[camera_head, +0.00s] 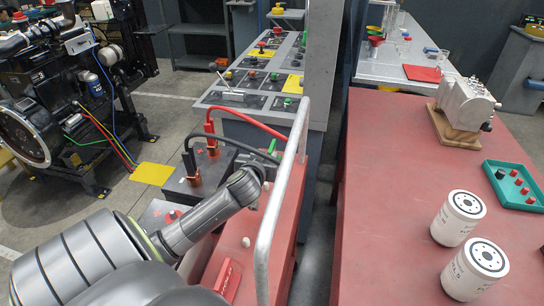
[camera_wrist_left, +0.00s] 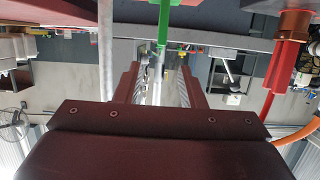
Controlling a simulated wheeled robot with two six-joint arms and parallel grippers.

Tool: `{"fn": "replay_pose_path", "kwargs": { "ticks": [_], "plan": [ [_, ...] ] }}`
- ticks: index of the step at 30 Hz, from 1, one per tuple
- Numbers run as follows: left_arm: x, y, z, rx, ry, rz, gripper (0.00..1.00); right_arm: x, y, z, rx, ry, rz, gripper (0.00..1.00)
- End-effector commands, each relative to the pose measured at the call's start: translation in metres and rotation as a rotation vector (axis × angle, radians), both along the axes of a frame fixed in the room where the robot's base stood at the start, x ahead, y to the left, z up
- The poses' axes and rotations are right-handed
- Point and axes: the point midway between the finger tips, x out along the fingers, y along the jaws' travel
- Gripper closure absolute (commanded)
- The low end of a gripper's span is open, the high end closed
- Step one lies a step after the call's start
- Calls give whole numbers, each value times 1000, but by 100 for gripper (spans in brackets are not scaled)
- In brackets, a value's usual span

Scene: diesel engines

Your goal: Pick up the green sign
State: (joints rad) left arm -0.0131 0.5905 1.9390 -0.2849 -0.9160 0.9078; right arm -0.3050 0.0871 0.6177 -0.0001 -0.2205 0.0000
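A small narrow green piece (camera_head: 272,146), likely the green sign, shows in the head view beside the grey handrail, just beyond the end of my left arm. In the left wrist view, a green upright piece (camera_wrist_left: 163,22) hangs from the top edge, in line with the gap between my fingers. My left gripper (camera_wrist_left: 160,75) is open, with its two fingers apart and nothing seen gripped. In the head view, the left gripper (camera_head: 262,166) is small and dark near the rail, and its fingers are hard to make out. My right gripper is not in view.
A grey handrail (camera_head: 284,190) runs close beside my left arm. A battery (camera_head: 196,172) with red and black clamps and cables stands to its left. A red table (camera_head: 390,180) at right holds two white filters (camera_head: 458,218) and a green tray (camera_head: 488,172).

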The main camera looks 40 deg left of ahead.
Motion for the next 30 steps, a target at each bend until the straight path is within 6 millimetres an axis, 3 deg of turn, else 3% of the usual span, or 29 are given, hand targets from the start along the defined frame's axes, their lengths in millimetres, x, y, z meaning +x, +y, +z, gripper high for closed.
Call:
{"fn": "replay_pose_path", "kwargs": {
  "ticks": [9,18,30],
  "plan": [
    [37,20,-13,-1,1,1,64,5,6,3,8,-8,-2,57],
    [48,27,-18,-2,1,1,64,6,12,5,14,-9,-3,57],
    [80,45,-35,-1,2,0,64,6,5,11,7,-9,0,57]
  ]
}}
